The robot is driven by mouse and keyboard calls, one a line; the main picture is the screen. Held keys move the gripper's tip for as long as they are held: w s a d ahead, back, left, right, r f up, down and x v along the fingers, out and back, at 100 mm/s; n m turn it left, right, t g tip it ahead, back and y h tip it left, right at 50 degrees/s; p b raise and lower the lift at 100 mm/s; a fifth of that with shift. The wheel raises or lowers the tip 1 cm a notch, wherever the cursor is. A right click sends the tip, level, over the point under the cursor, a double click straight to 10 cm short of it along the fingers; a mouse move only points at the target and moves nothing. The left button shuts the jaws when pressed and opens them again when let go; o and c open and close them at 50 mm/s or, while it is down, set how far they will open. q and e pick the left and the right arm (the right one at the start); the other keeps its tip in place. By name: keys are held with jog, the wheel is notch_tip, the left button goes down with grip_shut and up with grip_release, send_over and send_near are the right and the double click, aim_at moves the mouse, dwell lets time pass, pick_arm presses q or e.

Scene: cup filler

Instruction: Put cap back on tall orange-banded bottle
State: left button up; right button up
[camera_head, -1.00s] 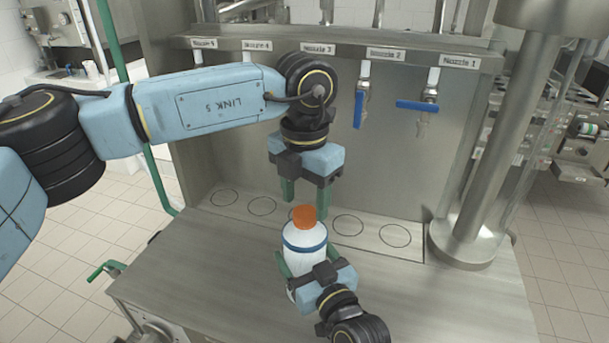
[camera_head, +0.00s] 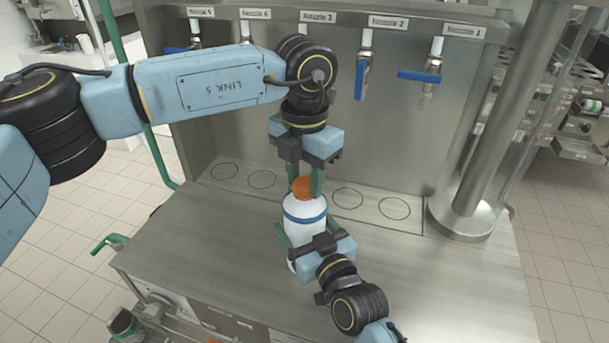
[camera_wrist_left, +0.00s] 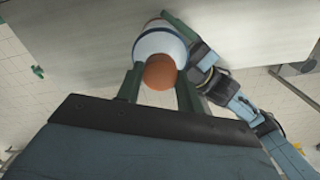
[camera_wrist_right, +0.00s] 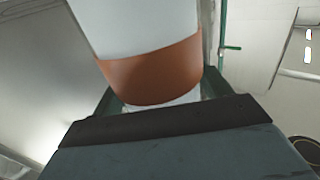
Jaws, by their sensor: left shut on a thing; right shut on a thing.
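A white bottle (camera_head: 305,207) stands upright on the steel counter, with a blue band near its shoulder. A wide orange band (camera_wrist_right: 150,75) around its body shows in the right wrist view. The orange cap (camera_head: 302,186) sits on top of the bottle; it also shows in the left wrist view (camera_wrist_left: 160,72). My left gripper (camera_head: 305,190) comes from above, its green fingers shut on the cap from both sides. My right gripper (camera_head: 298,235) is shut on the bottle's body from the front right. Whether the cap is fully seated is hidden by the fingers.
The steel counter (camera_head: 200,240) is clear on both sides of the bottle. Behind it is a strip with circle marks (camera_head: 396,208). Labelled nozzles with blue handles (camera_head: 419,76) hang above. A steel column (camera_head: 500,130) stands at the right.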

pick_arm(q)
jog(key=m, duration=0.5)
jog(key=o, duration=1.1)
jog(key=shift+r, duration=2.25)
jog(key=shift+c, duration=0.3)
